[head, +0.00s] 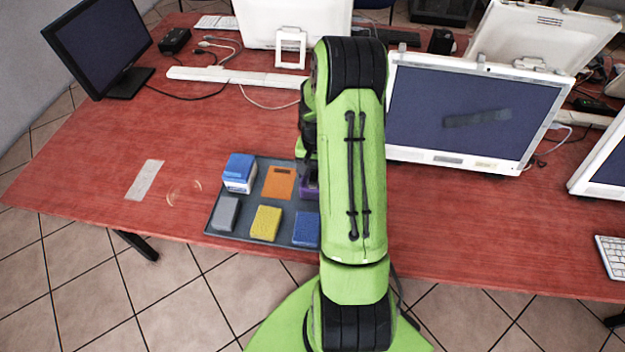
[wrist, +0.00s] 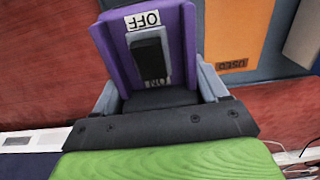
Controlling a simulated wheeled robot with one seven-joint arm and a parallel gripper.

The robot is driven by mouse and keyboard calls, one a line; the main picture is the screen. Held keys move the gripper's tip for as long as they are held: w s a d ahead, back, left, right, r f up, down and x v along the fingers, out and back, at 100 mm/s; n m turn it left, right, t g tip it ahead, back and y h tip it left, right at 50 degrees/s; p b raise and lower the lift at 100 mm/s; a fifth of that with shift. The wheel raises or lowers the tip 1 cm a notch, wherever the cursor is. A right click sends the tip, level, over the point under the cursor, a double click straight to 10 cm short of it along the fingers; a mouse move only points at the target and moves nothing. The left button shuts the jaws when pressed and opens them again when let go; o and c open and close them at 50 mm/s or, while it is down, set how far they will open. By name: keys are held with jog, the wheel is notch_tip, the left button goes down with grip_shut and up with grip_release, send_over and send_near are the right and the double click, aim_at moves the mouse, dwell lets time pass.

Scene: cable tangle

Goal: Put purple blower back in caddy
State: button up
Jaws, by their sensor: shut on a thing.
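In the head view a small purple part of the blower (head: 310,193) shows beside my green arm, at the tray's right side. The caddy looks to be the dark grey tray (head: 246,218) on the red table; its right part is hidden behind my arm. I cannot tell whether the blower touches the tray or hangs above it.
In the tray are a blue-and-white box (head: 239,173), an orange panel (head: 279,182), a grey block (head: 225,213), a yellow block (head: 266,222) and a blue block (head: 306,229). A clear ring (head: 184,193) lies left of it. Monitors and cables stand behind.

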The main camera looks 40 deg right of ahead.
jog(key=shift+f, duration=1.5)
jog(key=shift+b, duration=0.35)
jog(key=shift+f, duration=0.2)
jog(key=o, duration=1)
jog(key=shift+r, duration=0.1)
